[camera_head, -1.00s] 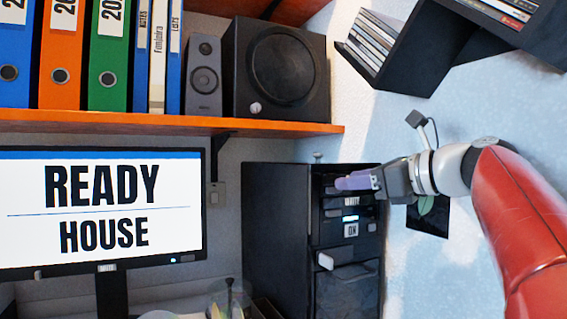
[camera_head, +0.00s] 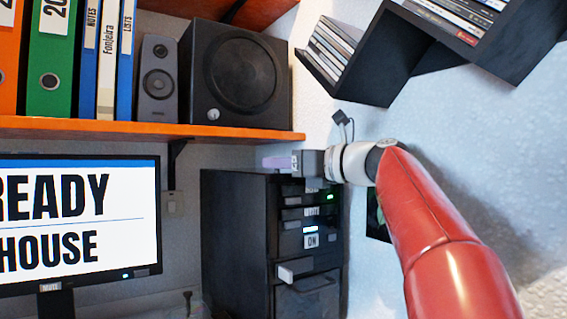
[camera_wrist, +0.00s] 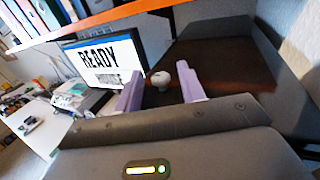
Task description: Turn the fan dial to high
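A small white round knob, which looks like the fan dial (camera_wrist: 159,79), stands on the dark top of the black computer tower (camera_head: 235,235). In the wrist view it appears between my two purple fingers, and I cannot tell whether they touch it. My gripper (camera_head: 277,162) is over the tower's top edge in the head view, fingers pointing left. It also shows in the wrist view (camera_wrist: 161,74), with its fingers apart and nothing held. In the head view the knob is not visible, apparently behind my gripper. The dial's setting cannot be read.
An orange shelf (camera_head: 150,130) with binders and speakers (camera_head: 240,75) is above and left of the tower. A monitor (camera_head: 75,225) stands left. Black disc shelves (camera_head: 400,50) hang at the upper right. The tower's front has an ON button (camera_head: 312,241) and an extended tray (camera_head: 295,268).

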